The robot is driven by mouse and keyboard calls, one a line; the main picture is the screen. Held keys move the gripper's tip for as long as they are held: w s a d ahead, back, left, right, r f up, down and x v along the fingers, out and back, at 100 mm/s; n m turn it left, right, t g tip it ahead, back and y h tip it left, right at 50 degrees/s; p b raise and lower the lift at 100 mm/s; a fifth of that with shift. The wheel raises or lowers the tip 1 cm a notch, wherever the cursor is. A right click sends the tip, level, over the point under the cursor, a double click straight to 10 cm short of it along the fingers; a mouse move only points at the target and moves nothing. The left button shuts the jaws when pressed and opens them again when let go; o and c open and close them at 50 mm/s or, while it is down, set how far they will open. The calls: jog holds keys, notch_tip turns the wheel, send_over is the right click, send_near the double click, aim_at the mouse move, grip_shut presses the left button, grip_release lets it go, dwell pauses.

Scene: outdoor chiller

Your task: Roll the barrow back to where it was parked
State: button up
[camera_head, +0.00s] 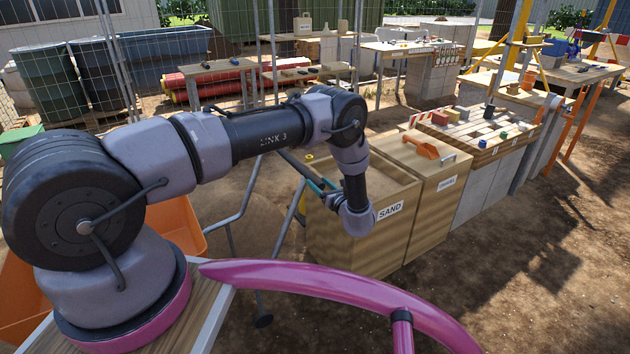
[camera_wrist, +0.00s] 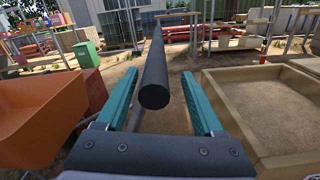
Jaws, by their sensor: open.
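The barrow has an orange tub (camera_head: 186,226), partly hidden behind my arm in the head view, and grey tube legs (camera_head: 251,200). The tub also shows at the left of the wrist view (camera_wrist: 38,118). My gripper (camera_head: 322,186) is beside the sand box, its teal fingers pointing toward the barrow's frame. In the wrist view my gripper (camera_wrist: 160,76) is open. A black round handle grip (camera_wrist: 154,90) runs between the two fingers, with a visible gap on each side. Whether it is level with the fingers I cannot tell.
The wooden sand box (camera_head: 389,228) stands close to my gripper; its sand also fills the right of the wrist view (camera_wrist: 270,115). A second box with an orange scoop (camera_head: 421,147) adjoins it. Bare dirt (camera_head: 480,290) lies open at the right front. Benches and fencing stand behind.

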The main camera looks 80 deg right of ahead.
jog(key=v, duration=0.7)
jog(key=shift+s, duration=0.15)
jog(key=shift+a, duration=0.15)
